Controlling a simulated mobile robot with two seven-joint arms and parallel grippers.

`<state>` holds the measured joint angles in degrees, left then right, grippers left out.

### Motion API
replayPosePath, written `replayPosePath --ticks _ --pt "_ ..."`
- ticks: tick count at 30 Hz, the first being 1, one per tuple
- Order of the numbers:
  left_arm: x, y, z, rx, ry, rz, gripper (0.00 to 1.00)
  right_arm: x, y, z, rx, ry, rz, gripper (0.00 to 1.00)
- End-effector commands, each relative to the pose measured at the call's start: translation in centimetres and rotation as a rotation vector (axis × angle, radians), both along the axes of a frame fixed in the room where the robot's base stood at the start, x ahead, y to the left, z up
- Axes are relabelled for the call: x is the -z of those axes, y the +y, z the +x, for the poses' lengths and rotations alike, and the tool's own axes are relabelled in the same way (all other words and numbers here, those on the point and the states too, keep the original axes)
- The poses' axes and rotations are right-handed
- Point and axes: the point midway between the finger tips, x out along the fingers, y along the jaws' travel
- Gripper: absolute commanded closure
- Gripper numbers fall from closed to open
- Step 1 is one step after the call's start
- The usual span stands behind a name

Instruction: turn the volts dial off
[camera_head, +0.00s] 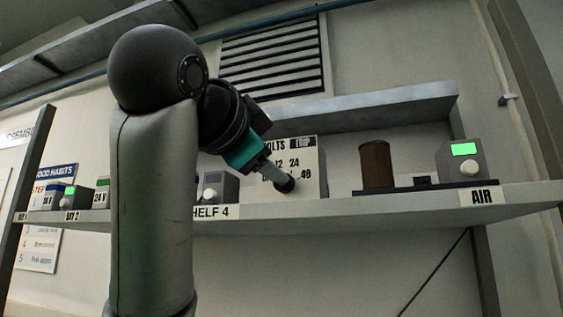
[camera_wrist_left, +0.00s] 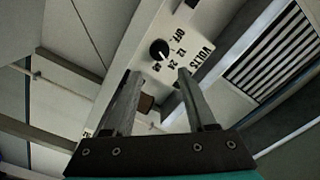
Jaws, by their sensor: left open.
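In the left wrist view the dial (camera_wrist_left: 159,50) shows whole, with a small white mark that seems to face the 48 side. OFF, 12, 24 and 48 are printed around it. My left gripper (camera_wrist_left: 160,74) is open and empty, its fingers apart, and the dial appears just beyond the tips. I cannot tell if they touch it. My right gripper is not in view.
The shelf (camera_head: 400,208) also holds a grey unit (camera_head: 217,187) left of the volts box. To the right stand a brown cylinder (camera_head: 376,164) and a grey box with a green display (camera_head: 462,160). An upper ledge (camera_head: 370,107) runs behind and above.

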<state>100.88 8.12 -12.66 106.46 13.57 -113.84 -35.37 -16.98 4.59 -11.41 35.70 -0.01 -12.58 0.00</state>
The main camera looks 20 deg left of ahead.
Motion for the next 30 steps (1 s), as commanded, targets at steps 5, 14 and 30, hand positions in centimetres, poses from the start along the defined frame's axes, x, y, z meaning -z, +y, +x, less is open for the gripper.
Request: replayPosePath --ticks 5,14,30 --pt "0.0 0.3 0.8 -0.003 0.013 -0.018 0.44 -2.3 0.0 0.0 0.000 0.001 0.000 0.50" --pt "0.2 0.2 6.5 -0.007 0.015 -0.015 0.44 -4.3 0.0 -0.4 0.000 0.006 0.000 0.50" --pt "0.3 0.2 8.3 -0.007 0.010 -0.015 0.47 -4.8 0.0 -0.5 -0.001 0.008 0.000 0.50"
